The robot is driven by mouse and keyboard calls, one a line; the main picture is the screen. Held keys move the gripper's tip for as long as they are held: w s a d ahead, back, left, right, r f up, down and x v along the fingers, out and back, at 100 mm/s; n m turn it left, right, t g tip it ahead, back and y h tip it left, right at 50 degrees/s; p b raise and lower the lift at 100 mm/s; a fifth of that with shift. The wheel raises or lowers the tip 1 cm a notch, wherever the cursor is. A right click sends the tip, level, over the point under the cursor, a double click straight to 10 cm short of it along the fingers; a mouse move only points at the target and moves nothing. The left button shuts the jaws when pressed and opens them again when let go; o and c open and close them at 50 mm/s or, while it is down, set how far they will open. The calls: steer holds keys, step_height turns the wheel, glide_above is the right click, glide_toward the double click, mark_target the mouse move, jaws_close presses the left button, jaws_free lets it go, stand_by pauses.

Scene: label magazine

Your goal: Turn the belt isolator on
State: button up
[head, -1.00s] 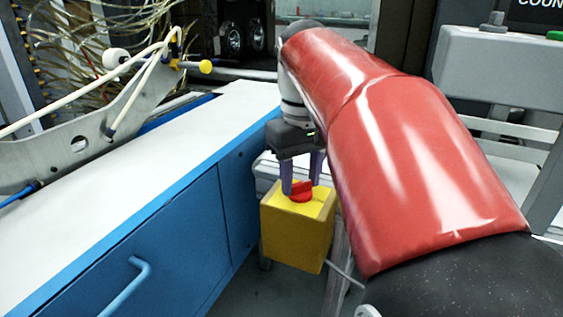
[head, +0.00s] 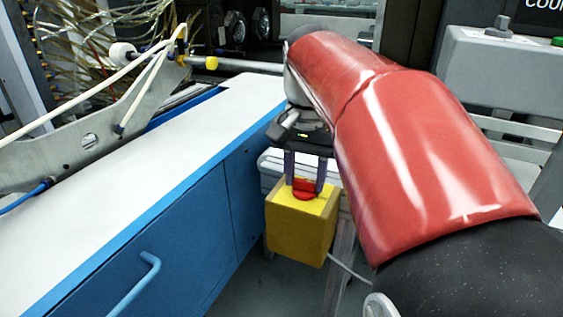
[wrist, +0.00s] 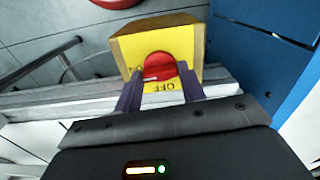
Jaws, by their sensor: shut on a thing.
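The belt isolator is a yellow box (head: 298,232) with a red rotary knob (head: 303,188) on its top face. My gripper (head: 305,180) points down from above, shut on the red knob with one purple finger on each side. In the wrist view the knob (wrist: 158,68) sits between the fingertips (wrist: 160,82). Printed "OFF" lettering (wrist: 163,87) shows on the yellow face on the near side of the knob. Another label at the knob's left is partly covered, and I cannot read it fully.
A blue cabinet (head: 165,235) with a white top (head: 150,165) stands close to the left of the box. A grey support (head: 272,168) is behind the box. A cable (head: 348,268) leaves the box at lower right. Grey machine housing (head: 490,75) stands at the right.

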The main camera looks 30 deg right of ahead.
mark_target(305, 181)
steer(key=shift+m, duration=0.5)
steer(key=o, duration=1)
step_height(305, 181, up, 8)
steer(key=shift+f, duration=0.1)
stand_by(0.4)
